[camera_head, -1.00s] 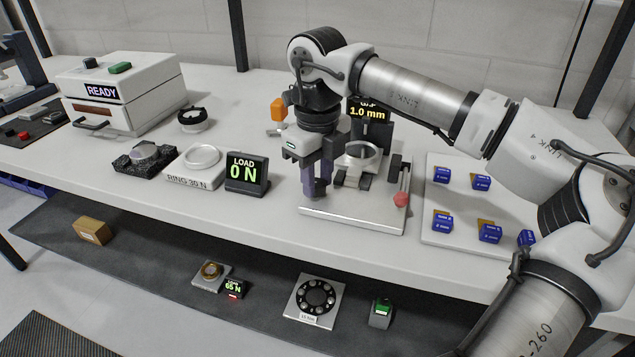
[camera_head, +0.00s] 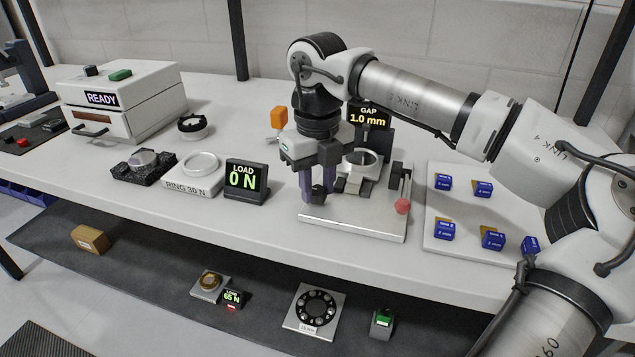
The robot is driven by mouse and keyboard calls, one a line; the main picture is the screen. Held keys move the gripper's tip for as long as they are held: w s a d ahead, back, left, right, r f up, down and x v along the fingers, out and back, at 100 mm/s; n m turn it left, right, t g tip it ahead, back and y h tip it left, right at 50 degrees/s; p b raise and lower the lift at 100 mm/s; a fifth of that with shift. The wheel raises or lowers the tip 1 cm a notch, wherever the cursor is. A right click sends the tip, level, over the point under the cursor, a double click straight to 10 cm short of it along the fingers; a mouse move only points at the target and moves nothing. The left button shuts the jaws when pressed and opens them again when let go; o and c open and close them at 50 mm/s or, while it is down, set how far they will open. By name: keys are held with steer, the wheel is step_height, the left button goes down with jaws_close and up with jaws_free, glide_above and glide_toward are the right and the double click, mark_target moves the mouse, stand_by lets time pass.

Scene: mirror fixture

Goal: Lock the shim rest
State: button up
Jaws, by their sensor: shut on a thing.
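The fixture stands on a silver base plate (camera_head: 345,226) at the middle of the bench. It carries a ring holder (camera_head: 362,158), a grey block (camera_head: 352,184) in front of it and a display (camera_head: 369,117) reading GAP 1.0 mm. My gripper (camera_head: 318,190) points down over the left part of the plate, left of the grey block. Its fingers are shut on a small dark part (camera_head: 319,194), mostly hidden between them. I cannot tell whether this part belongs to the shim rest. A lever with a red knob (camera_head: 402,206) stands at the plate's right side.
A LOAD display (camera_head: 246,180) reads 0 N, beside a ring pad (camera_head: 197,178). An orange handle (camera_head: 279,118) stands close behind my gripper's left side. Blue blocks sit on a white tray (camera_head: 462,215) at right. A READY box (camera_head: 125,98) stands at left.

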mark_target(318, 190)
steer(key=o, duration=1)
steer(key=shift+r, duration=0.1)
step_height(318, 190, up, 14)
steer(key=shift+f, duration=0.2)
